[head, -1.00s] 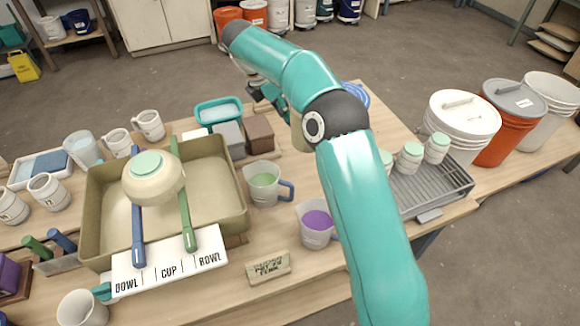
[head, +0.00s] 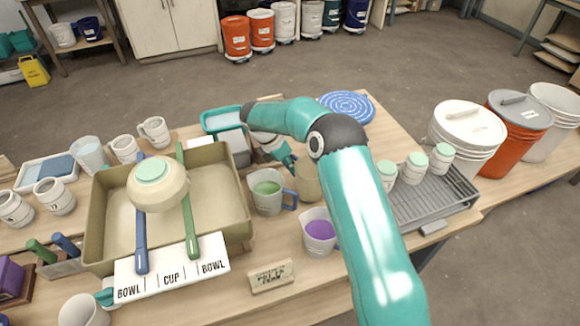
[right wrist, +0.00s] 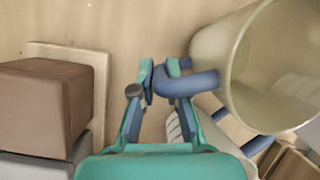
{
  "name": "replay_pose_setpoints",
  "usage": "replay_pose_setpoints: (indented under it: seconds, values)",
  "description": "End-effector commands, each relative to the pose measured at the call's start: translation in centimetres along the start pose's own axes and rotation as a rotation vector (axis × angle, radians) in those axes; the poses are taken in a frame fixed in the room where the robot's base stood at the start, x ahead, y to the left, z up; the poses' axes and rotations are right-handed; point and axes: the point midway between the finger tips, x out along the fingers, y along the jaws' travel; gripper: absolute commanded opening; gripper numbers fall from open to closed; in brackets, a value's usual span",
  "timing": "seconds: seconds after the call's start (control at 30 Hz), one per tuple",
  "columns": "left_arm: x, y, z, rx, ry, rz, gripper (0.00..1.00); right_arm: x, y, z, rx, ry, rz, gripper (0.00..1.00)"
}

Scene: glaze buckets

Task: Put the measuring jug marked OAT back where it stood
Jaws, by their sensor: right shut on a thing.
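My right gripper (right wrist: 162,78) is shut on the blue handle of a beige measuring jug (right wrist: 215,60), as the right wrist view shows. In the head view this jug (head: 306,182) is partly hidden by my right arm. It is just right of a jug with green contents (head: 267,190) and behind a jug with purple contents (head: 319,232). I cannot tell whether its base touches the table. No OAT mark can be read on any jug. My left gripper is not seen.
A tan basin (head: 110,225) with a bowl fills the left. A small sign block (head: 270,277) is in front. A grey rack (head: 430,195) with lidded jars is at right.

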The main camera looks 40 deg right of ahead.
Motion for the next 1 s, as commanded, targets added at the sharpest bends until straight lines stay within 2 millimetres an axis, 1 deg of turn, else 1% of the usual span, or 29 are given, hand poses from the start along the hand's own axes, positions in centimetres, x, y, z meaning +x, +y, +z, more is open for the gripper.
replay_pose_setpoints:
  seconds: [0.03, 0.13, 0.43, 0.47, 0.5, 0.6, 0.87, 1.0]
  values:
    - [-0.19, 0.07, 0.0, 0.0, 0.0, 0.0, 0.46, 0.56, 0.02, -0.23, -0.002, -0.001, -0.002, 0.0]
    - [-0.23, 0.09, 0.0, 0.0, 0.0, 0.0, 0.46, 1.19, 0.1, -0.54, -0.002, 0.0, 0.0, 0.0]
    - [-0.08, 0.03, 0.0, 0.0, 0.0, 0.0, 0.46, 1.37, 0.16, -0.65, -0.002, 0.0, 0.001, 0.0]
    - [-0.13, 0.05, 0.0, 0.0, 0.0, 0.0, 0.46, 1.32, 0.16, -0.64, -0.001, 0.0, 0.001, 0.18]
    - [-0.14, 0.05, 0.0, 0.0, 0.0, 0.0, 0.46, 1.31, 0.16, -0.64, -0.002, 0.0, 0.001, 0.25]
    - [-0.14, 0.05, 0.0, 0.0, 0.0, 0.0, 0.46, 1.29, 0.16, -0.65, -0.002, 0.0, 0.001, 0.39]
    - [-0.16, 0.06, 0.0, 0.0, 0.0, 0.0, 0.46, 1.24, 0.17, -0.65, -0.002, 0.0, 0.001, 0.39]
    - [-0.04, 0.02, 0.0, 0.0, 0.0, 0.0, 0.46, 0.69, 0.22, -0.64, -0.002, -0.001, 0.003, 0.39]
